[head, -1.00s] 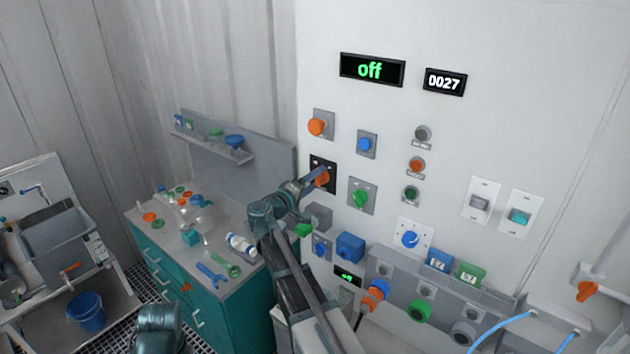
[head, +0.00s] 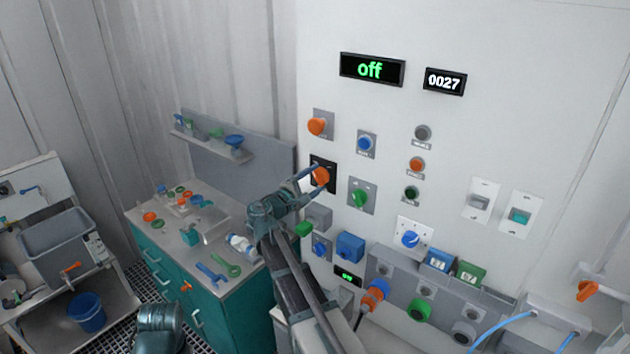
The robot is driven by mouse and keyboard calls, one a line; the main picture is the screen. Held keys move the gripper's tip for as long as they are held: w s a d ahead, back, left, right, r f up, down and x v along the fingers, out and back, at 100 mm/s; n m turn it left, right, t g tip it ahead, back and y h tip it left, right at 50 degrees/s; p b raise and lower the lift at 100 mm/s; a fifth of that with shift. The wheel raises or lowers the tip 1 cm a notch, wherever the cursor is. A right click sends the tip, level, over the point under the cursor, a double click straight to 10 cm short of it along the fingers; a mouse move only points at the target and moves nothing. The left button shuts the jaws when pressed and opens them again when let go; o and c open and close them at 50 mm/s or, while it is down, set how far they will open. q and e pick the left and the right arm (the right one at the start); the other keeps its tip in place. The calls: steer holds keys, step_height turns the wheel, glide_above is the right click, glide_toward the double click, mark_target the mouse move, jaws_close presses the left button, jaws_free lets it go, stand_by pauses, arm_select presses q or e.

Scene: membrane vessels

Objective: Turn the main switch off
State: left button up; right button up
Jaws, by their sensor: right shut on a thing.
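An orange rotary knob (head: 320,176) sits on a black square plate (head: 323,163) on the light wall panel; I take it for the main switch. My right gripper (head: 314,178) reaches it from the lower left and is shut on the knob. The fingers hide part of the knob and plate, so its exact angle is hard to read. The large display (head: 371,69) above reads "off" in green.
Close around the knob are an orange button (head: 317,127), a blue button (head: 366,143), a green knob (head: 360,197) and a grey box (head: 319,215). A teal workbench (head: 237,312) with tools stands at the left.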

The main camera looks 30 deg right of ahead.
steer(key=shift+n, duration=0.4)
steer(key=o, duration=1.3)
steer(key=shift+o, duration=0.2)
steer(key=shift+a, duration=0.1)
steer(key=v, duration=1.3)
steer(key=shift+a, duration=0.3)
steer(key=shift+s+f, duration=0.15)
